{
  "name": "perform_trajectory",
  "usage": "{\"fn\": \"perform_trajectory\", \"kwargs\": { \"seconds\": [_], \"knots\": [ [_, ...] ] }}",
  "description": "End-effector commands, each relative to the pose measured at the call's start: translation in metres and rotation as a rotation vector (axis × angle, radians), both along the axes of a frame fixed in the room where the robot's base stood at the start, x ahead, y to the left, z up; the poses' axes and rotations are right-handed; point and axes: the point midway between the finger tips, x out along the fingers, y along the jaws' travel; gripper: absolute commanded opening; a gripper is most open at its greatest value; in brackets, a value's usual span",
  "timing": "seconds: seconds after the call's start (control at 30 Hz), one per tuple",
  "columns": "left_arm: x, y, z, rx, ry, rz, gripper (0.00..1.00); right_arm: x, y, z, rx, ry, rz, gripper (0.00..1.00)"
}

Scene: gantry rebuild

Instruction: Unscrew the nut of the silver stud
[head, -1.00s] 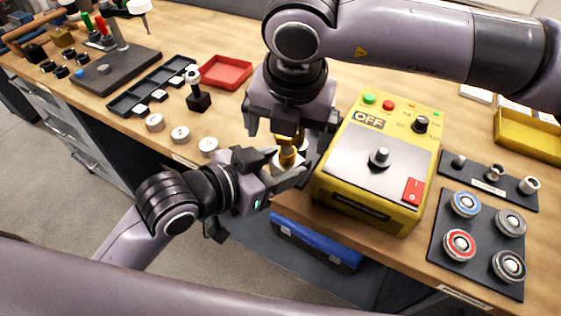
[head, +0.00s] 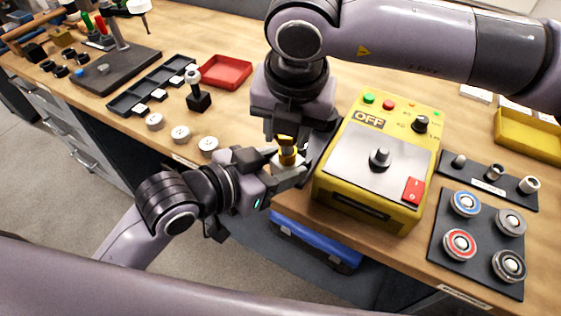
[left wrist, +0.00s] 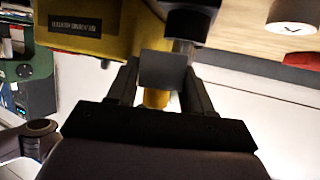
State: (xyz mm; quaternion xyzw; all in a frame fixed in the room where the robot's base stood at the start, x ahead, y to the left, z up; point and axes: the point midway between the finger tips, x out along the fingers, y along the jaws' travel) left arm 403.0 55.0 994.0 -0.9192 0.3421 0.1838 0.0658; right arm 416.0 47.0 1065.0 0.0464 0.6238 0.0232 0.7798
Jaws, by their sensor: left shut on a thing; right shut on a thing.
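My left gripper (head: 286,173) is shut on a pale, blocky part, which I take to be the base of the silver stud (head: 286,161). In the left wrist view the stud's grey block (left wrist: 163,70) sits between the fingers, with a gold-coloured piece (left wrist: 156,98) beside it. My right gripper (head: 287,138) is directly above the left one, pointing down, shut on the gold-coloured nut (head: 287,150). The right fingers partly hide the nut. The thread cannot be made out.
A yellow machine (head: 350,190) marked OFF stands close on the right. A black bearing mat (head: 450,268) lies farther right. White round caps (head: 181,133), a black stand (head: 198,98) and a red tray (head: 226,71) are to the left. Both grippers are by the bench's front edge.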

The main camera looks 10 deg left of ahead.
Motion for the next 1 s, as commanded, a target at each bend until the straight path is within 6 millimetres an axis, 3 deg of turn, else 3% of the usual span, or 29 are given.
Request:
{"fn": "perform_trajectory", "kwargs": {
  "seconds": [1.0],
  "knots": [
    [0.0035, 0.0044, 0.0018, 0.003, -0.008, 0.014, 0.00, 0.0017, -0.0044, -0.0012, 0.006, 0.044, 0.959, 0.09]
  ]
}}
